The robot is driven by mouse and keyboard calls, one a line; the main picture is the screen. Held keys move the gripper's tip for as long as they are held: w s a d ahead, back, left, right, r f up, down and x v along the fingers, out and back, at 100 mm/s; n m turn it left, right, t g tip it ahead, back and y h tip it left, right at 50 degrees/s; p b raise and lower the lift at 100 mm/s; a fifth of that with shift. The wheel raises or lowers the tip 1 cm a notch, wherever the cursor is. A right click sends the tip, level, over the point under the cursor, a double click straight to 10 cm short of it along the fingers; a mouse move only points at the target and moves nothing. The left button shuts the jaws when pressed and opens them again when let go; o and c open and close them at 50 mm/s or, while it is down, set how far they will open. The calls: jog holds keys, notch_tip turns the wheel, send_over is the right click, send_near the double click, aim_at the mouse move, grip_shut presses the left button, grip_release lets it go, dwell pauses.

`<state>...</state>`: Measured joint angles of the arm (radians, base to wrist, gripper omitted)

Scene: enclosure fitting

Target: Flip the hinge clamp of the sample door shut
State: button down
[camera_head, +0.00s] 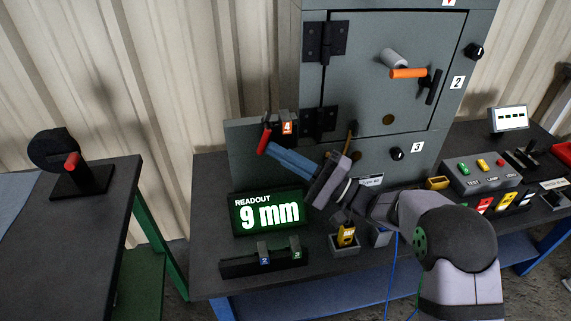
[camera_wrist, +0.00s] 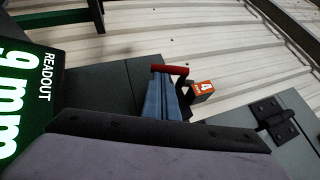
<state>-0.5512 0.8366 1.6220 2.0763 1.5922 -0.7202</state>
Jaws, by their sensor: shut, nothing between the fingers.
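The sample door (camera_head: 370,60) is a grey panel, closed in its cabinet, with black hinges on its left side and an orange handle (camera_head: 408,73). What looks like the hinge clamp (camera_head: 268,120), black with a red grip (camera_head: 264,141), sits left of the lower hinge beside an orange "4" label. In the wrist view the red grip (camera_wrist: 176,70) lies across my fingertips' end, next to the label (camera_wrist: 202,88). My gripper (camera_head: 272,153) has blue fingers, shut together and empty, with tips at the red grip; they also show in the wrist view (camera_wrist: 158,73). I cannot tell whether they touch it. The fingers hide part of the clamp.
A green readout (camera_head: 267,212) showing 9 mm stands below my gripper. A black rack (camera_head: 240,266) sits at the bench front, a yellow tool (camera_head: 346,235) in a holder to its right. A button box (camera_head: 482,172) stands right. A gap separates the left table (camera_head: 100,235).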

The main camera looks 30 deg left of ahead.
jog(key=s+a+r+m+y+b, duration=0.1)
jog(key=s+a+b, duration=0.3)
jog(key=b, duration=0.9)
jog(key=shift+s+a+r+t, duration=0.15)
jog(key=shift+s+a+t, duration=0.15)
jog(key=shift+s+a, duration=0.1)
jog(key=shift+r+b, duration=0.1)
jog(key=shift+b, duration=0.2)
dwell(1.4)
jog(key=v, duration=0.7)
jog(key=shift+d, duration=0.1)
dwell(0.5)
